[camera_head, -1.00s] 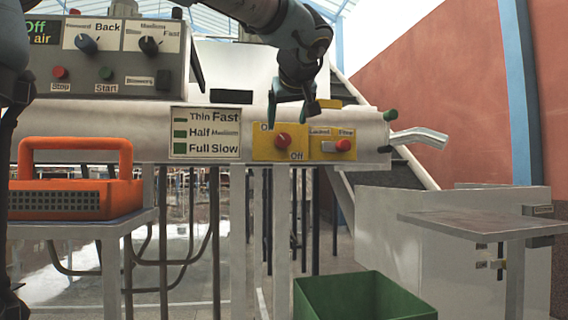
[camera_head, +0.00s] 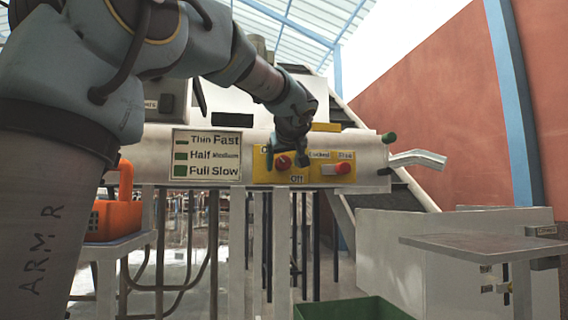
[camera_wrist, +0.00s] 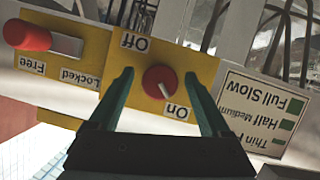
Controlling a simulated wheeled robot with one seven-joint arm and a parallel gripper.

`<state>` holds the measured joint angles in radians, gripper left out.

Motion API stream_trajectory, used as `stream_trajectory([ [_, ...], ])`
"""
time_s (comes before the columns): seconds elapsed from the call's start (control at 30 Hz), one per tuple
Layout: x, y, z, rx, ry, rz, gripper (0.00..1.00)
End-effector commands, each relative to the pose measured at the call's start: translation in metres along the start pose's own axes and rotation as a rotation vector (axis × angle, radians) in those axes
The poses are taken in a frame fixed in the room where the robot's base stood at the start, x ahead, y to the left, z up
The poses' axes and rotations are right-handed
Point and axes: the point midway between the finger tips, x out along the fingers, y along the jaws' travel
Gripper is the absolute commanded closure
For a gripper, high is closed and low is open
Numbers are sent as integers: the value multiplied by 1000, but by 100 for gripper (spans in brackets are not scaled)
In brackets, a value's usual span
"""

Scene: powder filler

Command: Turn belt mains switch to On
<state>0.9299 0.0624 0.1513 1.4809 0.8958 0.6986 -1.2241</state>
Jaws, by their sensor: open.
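The belt mains switch is a red round knob (camera_head: 283,162) on a yellow plate (camera_head: 262,176) with On and Off labels; the gripper partly covers the plate. In the wrist view, upside down, the knob (camera_wrist: 160,82) carries a light pointer mark on its lower right side, toward the On label (camera_wrist: 176,110). The Off label (camera_wrist: 135,42) is at upper left. My gripper (camera_wrist: 159,75) is open, one green finger on each side of the knob, with visible gaps. In the head view my gripper (camera_head: 299,158) is in front of the plate.
A second yellow plate with a red Locked/Free knob (camera_head: 342,168) is close beside the switch, also seen in the wrist view (camera_wrist: 28,36). A thickness sign (camera_head: 206,156) is left of it. A green bin (camera_head: 352,309) and a grey table (camera_head: 480,244) stand below and right.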

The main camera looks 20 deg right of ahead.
Motion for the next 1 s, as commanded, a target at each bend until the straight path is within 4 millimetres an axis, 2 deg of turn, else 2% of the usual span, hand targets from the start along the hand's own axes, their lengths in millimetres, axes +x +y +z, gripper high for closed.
stream_trajectory([
  [0.2,0,0,0,0,0,0,21],
  [0.9,0,0,0,-1,-1,0,100],
  [1.0,0,0,0,0,-1,0,100],
])
